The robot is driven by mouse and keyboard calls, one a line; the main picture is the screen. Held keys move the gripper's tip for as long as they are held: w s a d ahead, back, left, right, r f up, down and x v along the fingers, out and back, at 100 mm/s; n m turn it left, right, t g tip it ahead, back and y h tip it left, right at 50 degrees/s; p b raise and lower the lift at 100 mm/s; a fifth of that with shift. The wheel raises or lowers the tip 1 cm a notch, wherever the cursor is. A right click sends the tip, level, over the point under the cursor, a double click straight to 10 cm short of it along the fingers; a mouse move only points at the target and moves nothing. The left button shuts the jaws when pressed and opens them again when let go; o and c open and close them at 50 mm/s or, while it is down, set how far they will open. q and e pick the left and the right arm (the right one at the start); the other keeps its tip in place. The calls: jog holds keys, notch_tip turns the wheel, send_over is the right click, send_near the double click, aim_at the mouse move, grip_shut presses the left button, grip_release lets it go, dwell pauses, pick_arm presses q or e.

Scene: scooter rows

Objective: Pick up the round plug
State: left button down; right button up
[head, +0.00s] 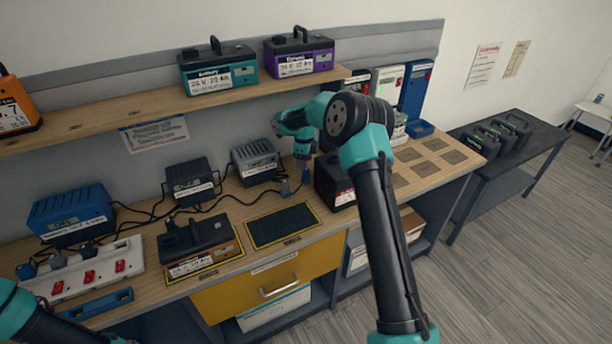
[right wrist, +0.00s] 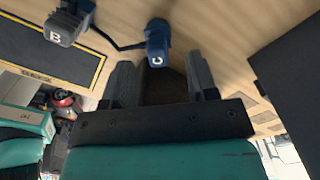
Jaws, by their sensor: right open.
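A blue rounded plug (right wrist: 157,40) marked C stands on the wooden bench, with a dark cable running to it. It looks like the round plug. A grey boxy plug (right wrist: 66,24) marked B is to its left in the right wrist view; it also shows in the head view (head: 285,187). My right gripper (right wrist: 160,64) is open and empty. Its two fingers point at the blue plug, which sits just beyond and between the fingertips. In the head view my right gripper (head: 303,164) is low over the bench, and the plug there is largely hidden. Only links of my left arm show.
A black battery (head: 335,182) stands close to the right of my gripper. A grey charger (head: 255,161) stands to its left, and a yellow-edged black mat (head: 282,225) lies in front. A shelf (head: 150,105) with batteries runs above.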

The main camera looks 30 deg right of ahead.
aim_at(306, 175)
jog(key=shift+f, duration=0.15)
jog(key=shift+s+f, duration=0.15)
jog(key=shift+f, duration=1.1)
jog(key=shift+s+f, duration=0.1)
jog(key=shift+f, duration=1.15)
jog(key=shift+c, duration=0.5)
grip_shut()
